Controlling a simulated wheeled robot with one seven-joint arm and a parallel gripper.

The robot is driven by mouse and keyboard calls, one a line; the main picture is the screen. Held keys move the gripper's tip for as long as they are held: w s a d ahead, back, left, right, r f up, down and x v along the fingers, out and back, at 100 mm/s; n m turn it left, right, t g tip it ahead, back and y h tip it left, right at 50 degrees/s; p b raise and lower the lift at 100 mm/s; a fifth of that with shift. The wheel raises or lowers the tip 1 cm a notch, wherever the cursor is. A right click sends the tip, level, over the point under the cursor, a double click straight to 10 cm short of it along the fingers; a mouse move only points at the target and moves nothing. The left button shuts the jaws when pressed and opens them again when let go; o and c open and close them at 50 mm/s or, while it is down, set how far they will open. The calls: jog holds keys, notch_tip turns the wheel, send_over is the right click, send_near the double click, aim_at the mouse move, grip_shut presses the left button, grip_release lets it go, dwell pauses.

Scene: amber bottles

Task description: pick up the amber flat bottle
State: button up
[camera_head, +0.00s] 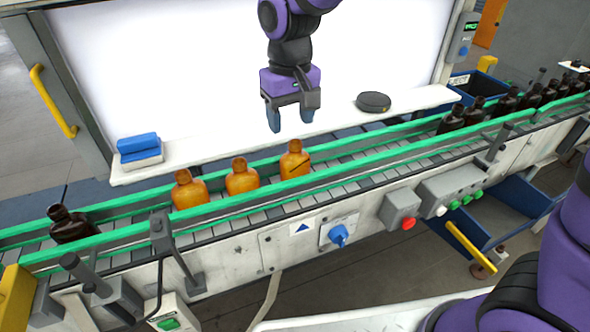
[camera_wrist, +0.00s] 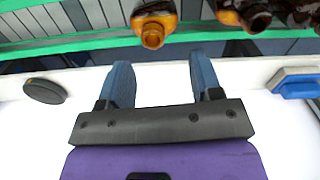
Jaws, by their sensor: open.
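Three amber flat bottles stand upright in a row on the conveyor: a left one (camera_head: 188,190), a middle one (camera_head: 241,178) and a right one (camera_head: 294,160), which has a dark slanted line on its front. My gripper (camera_head: 290,118) is open and empty, pointing down above and behind the right bottle, over the white ledge. In the wrist view, my gripper (camera_wrist: 160,75) has its two blue fingers spread, and one amber bottle (camera_wrist: 153,25) is just beyond the fingertips, roughly centred between them. Another amber bottle (camera_wrist: 230,14) shows to its right. No bottle is between the fingers.
Green guide rails (camera_head: 350,165) run along both sides of the conveyor. A dark brown bottle (camera_head: 70,226) stands at the left end, and several more (camera_head: 475,112) stand at the right. The white ledge (camera_head: 220,158) holds a black round object (camera_head: 373,102) and a blue-and-white block (camera_head: 139,146).

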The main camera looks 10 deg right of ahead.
aim_at(295, 142)
jog(key=shift+d+f, duration=0.25)
jog(key=shift+f, duration=1.4)
jog(key=shift+d+f, duration=0.2)
jog(key=shift+f, duration=1.4)
grip_shut()
